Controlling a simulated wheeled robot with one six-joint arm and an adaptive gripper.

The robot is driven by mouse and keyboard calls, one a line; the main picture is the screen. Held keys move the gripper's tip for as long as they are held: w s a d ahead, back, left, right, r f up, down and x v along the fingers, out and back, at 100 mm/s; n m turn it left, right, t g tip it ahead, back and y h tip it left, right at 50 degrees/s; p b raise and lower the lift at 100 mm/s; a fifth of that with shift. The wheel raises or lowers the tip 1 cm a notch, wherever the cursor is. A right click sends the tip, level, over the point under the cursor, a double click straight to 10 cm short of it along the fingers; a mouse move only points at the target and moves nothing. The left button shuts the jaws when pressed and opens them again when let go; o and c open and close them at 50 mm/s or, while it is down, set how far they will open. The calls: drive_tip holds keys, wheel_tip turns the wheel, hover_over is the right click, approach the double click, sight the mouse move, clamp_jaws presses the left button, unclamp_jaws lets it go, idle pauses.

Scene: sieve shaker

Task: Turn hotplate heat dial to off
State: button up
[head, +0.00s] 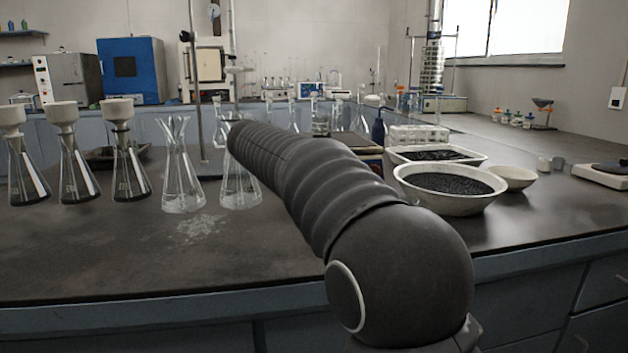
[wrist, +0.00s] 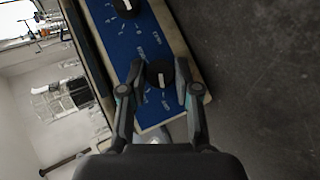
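In the wrist view, a blue panel (wrist: 124,45) with white markings carries two black dials. The near dial (wrist: 160,74) has a white pointer bar and sits between the fingertips of my gripper (wrist: 159,78). The fingers are apart, one on each side of this dial; I cannot tell whether either touches it. The other dial (wrist: 126,6) is at the top edge, partly cut off, also with a white mark. Which dial is the heat dial cannot be read. In the head view my arm hides the gripper and most of the hotplate (head: 370,156).
On the bench stand several conical flasks, one a clear flask (head: 182,180) left of my arm. A white bowl of black grains (head: 450,203) and a small empty bowl (head: 513,178) are to the right. The front of the bench (head: 120,260) is clear.

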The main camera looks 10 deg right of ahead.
drive_tip(key=o, duration=0.3)
drive_tip(key=shift+o, duration=0.2)
drive_tip(key=v, duration=1.2)
drive_tip(key=shift+s+f, duration=0.1)
